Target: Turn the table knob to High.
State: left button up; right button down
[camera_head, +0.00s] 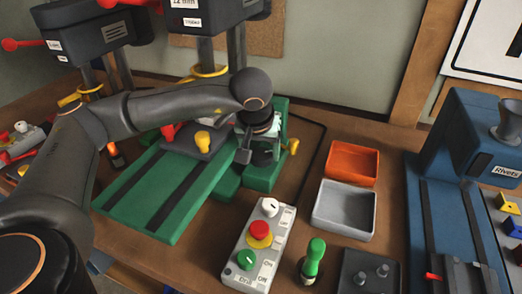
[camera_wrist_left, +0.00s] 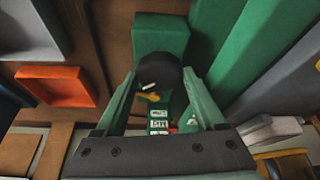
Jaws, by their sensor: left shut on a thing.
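The round black knob (camera_wrist_left: 160,70) sits between the two fingertips of my left gripper (camera_wrist_left: 161,82) in the left wrist view, with the fingers shut on its sides. In the head view my left gripper (camera_head: 262,143) is at the right side of the green drill press base (camera_head: 160,190), and the knob is mostly hidden by the wrist and fingers. Small white labels (camera_wrist_left: 158,120) on green lie just beyond the knob in the wrist view; I cannot read them. The knob's pointer direction cannot be told. My right gripper is not in view.
A yellow lever (camera_head: 293,146) is close to the gripper's right. A grey control box (camera_head: 250,262) with a red button is in front. An orange bin (camera_head: 352,162) and a grey bin (camera_head: 344,210) are to the right. A green-handled tool (camera_head: 314,257) stands nearer.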

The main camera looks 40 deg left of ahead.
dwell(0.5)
pick_arm(q)
jog(key=o, duration=1.3)
jog(key=shift+o, duration=0.2)
jog(key=shift+a, duration=0.1)
